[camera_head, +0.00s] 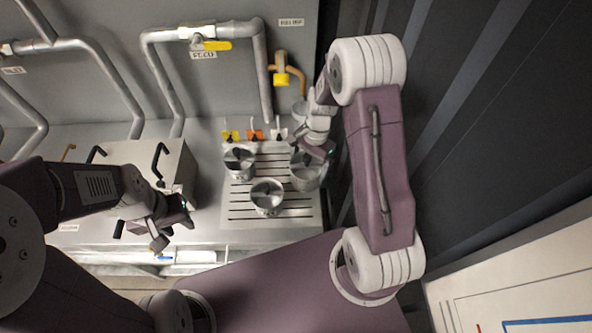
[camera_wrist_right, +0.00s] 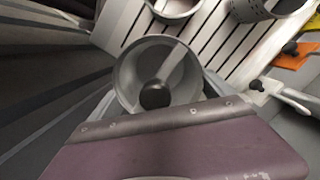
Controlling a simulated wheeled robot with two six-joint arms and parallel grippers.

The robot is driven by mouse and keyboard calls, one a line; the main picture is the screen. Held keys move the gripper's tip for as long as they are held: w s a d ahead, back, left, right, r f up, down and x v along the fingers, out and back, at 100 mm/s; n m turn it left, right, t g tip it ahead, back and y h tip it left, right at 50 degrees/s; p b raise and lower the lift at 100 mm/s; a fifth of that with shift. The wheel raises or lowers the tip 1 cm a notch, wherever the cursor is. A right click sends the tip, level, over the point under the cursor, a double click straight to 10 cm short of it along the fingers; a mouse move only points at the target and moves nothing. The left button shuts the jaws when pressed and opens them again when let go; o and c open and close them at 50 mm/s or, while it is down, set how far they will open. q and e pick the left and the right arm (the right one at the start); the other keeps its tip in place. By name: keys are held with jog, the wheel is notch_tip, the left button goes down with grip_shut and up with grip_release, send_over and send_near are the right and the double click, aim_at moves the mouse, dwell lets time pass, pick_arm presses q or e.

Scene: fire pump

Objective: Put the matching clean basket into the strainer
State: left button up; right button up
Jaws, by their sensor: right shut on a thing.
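Three grey metal baskets stand at the slotted drain board: a back-left basket (camera_head: 239,172), a front basket (camera_head: 266,207) and a right basket (camera_head: 305,181). My right gripper (camera_head: 314,152) is at the rim of the right basket and shut on it. In the right wrist view this basket (camera_wrist_right: 126,78) has a crossbar and a black knob inside; the gripper's purple body hides its near side. My left gripper (camera_head: 174,222) is open and empty, left of the drain board. I cannot clearly pick out the strainer.
The slotted board (camera_head: 240,212) has bare room at its front. Yellow, orange (camera_head: 256,135) and white tags stand behind the baskets. A metal box (camera_head: 135,165) with black handles is at left. Pipes and a yellow-handled valve (camera_head: 214,45) line the back wall.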

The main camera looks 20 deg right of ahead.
aim_at(301, 155)
jog(key=w+a+f, duration=0.2)
jog(key=w, duration=0.1)
jog(key=shift+a+f, duration=0.1)
jog(key=shift+a, duration=0.05)
jog(key=shift+f+p, duration=0.35)
jog(key=shift+f, duration=1.8)
jog(key=o, duration=1.3)
jog(key=r, duration=0.4)
jog(key=d+r, duration=0.1)
jog(key=r, duration=0.7)
jog(key=shift+w+d+r+b, duration=0.15)
jog(key=shift+w+d+b, duration=0.15)
jog(key=shift+w+b, duration=0.05)
